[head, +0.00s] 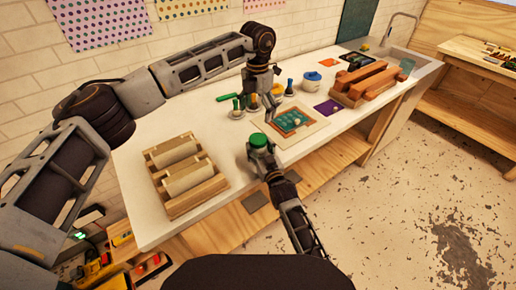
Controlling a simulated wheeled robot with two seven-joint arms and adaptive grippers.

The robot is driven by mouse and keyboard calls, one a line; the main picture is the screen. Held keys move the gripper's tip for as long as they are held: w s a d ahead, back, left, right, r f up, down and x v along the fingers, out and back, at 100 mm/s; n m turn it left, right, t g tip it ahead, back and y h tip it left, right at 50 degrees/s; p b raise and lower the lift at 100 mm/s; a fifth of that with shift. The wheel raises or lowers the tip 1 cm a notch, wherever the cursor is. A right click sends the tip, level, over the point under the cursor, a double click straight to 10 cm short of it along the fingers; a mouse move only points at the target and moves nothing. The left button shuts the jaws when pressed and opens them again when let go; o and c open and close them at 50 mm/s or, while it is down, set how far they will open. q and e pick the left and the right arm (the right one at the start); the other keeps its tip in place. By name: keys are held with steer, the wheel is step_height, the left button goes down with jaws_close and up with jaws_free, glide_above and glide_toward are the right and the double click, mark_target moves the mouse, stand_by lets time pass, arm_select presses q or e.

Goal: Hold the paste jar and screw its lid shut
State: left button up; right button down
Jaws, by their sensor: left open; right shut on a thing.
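The paste jar (257,152) is in the head view near the front edge of the table, with a green lid (259,140) on top. I cannot tell how tightly the lid sits. My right gripper (264,161) is shut on the jar from the front and hides part of its body. The jar looks roughly upright. My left gripper (269,116) is open and points down, behind and above the jar, apart from the lid. It is in front of several small pots and partly hides them.
A green print on a sheet (310,131) lies right of the jar. A wooden rack with pale rolls (193,195) stands left. Small bottles, a blue-lidded pot (312,80), a purple card (328,108) and a reddish-brown wooden stack (368,84) stand farther back. The table's front edge is close.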

steer(key=shift+c, duration=1.5)
jaws_free()
steer(key=shift+s, duration=0.1)
steer(key=v, duration=1.1)
steer(key=shift+s+d, duration=0.15)
steer(key=shift+s, duration=0.25)
